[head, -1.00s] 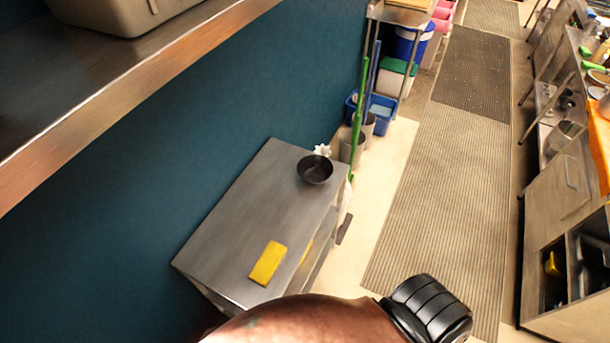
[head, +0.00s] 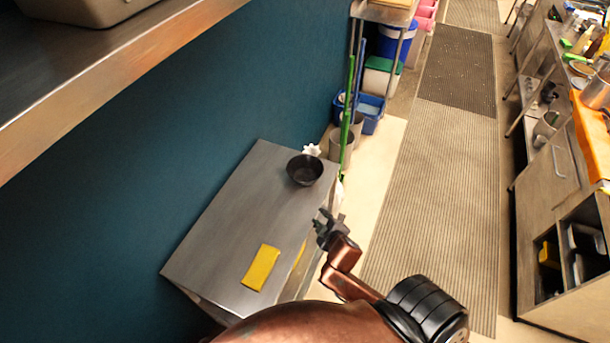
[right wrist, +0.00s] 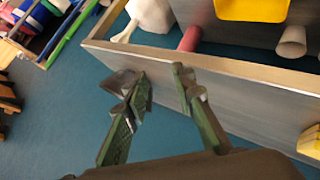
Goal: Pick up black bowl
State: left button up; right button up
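The black bowl (head: 305,170) sits upright near the far right corner of the steel table (head: 218,225) in the head view. My right gripper (head: 325,222) is just off the table's right side, nearer to me than the bowl and apart from it. In the right wrist view its two fingers (right wrist: 156,80) stand apart with nothing between them. I cannot make out the bowl in that view. My left gripper is not in view.
A yellow sponge-like block (head: 261,267) lies on the table's near part. A white flower-like thing (head: 311,149) is just behind the bowl. Green and blue poles stand beyond the table by a blue bucket (head: 372,115). The table's middle is clear.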

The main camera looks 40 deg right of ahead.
jog(key=w+a+r+n+t+y, duration=0.2)
jog(key=w+a+r+n+t, duration=0.3)
jog(key=r, duration=0.4)
jog(key=w+a+r+n+t+y, duration=0.2)
jog(key=w+a+r+n+t, duration=0.15)
jog(key=w+r+n, duration=0.45)
jog(key=a+r+n+g+y, duration=0.2)
jog(key=a+r+n+y, duration=0.2)
jog(key=a+n+y, duration=0.6)
jog(key=n+g+h, duration=1)
jog(key=n, duration=0.7)
send_near(303, 183)
jog(key=s+x, duration=0.1)
jog(key=x, duration=0.3)
jog(key=shift+t, duration=0.25)
jog(key=x, duration=0.7)
jog(key=shift+w+d+f, duration=0.15)
jog(key=shift+w+d, duration=0.1)
jog(key=shift+w, duration=0.25)
